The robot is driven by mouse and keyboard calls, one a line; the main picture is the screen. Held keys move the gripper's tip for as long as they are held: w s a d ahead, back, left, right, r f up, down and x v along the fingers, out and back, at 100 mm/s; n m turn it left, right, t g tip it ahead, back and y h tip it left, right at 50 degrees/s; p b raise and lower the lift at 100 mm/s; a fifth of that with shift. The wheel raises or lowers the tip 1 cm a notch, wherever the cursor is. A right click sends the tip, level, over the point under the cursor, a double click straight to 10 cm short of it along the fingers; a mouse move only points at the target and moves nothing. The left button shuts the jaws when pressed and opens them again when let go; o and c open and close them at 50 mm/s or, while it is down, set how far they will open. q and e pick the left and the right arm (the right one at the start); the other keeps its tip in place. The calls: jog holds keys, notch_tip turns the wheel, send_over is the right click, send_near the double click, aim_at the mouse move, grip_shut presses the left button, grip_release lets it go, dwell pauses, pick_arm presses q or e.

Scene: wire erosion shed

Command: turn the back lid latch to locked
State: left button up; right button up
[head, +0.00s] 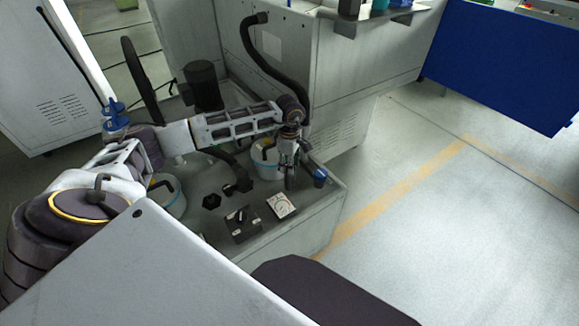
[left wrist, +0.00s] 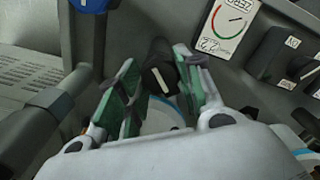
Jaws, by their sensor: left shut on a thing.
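My left gripper (head: 290,172) reaches down over the right end of the machine's grey deck, by a white and blue round canister (head: 266,160). In the left wrist view its green-padded fingers (left wrist: 160,76) stand on either side of a black knob with a white line (left wrist: 158,72), which looks like the back lid latch. The gripper is shut on this latch. In the head view the gripper hides the latch. Part of the canister (left wrist: 162,112) shows below the latch in the left wrist view. My right gripper is not in view.
A second canister (head: 166,196) stands at the deck's left. A dial card (head: 281,205) and a black switch box (head: 242,224) lie toward the front. A blue-topped part (head: 320,174) is right of the gripper. A black hose (head: 262,62) hangs behind. The floor right is clear.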

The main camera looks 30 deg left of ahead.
pick_arm(q)
jog(key=shift+m+b, duration=0.35)
jog(key=shift+m, duration=0.45)
jog(key=m+b, duration=0.1)
jog(key=m, duration=0.3)
jog(key=shift+b, duration=0.35)
jog(key=shift+m+b, duration=0.5)
jog(key=shift+m, duration=1)
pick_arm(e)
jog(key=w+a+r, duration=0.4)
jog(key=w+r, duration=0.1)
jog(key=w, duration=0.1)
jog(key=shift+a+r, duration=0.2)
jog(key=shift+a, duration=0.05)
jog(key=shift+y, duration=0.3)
pick_arm(q)
jog(key=o, duration=1)
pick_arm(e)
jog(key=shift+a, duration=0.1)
pick_arm(q)
jog(key=shift+o, duration=0.2)
notch_tip(320, 180, up, 12)
